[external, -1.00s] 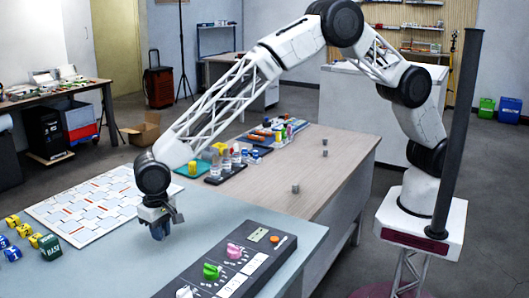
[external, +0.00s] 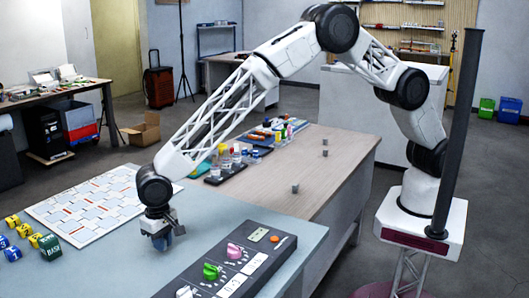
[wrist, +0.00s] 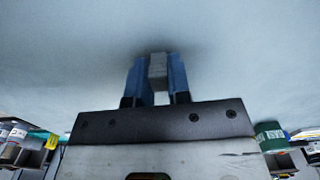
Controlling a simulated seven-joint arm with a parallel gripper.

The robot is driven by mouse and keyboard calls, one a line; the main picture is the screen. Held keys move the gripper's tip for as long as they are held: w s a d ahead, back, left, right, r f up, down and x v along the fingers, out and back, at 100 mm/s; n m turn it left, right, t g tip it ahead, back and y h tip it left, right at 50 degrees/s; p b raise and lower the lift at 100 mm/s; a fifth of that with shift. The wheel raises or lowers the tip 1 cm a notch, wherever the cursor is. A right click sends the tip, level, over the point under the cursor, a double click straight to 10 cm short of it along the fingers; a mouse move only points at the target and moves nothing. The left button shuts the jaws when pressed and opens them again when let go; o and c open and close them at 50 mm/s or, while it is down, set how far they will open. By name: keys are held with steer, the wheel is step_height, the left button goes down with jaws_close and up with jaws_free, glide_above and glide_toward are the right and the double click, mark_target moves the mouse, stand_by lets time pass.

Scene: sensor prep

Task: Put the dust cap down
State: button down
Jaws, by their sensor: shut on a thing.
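My gripper (external: 163,242) is low over the blue-grey table top (external: 240,212), between the patterned white board and the knob panel. In the wrist view, its two blue fingers (wrist: 157,80) are shut on a small light grey piece, which I take to be the dust cap (wrist: 158,66). The cap sits between the fingertips, close to the table surface. I cannot tell whether it touches the table. In the external view the cap is hidden by the fingers.
A dark panel (external: 232,262) with pink, green and white knobs lies to the right. Bare table surrounds my gripper.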

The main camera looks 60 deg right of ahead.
steer(key=shift+f, duration=0.15)
steer(key=c, duration=1.1)
jaws_free()
step_height(320, 180, up, 12)
steer(key=shift+r, duration=0.2)
stand_by(0.4)
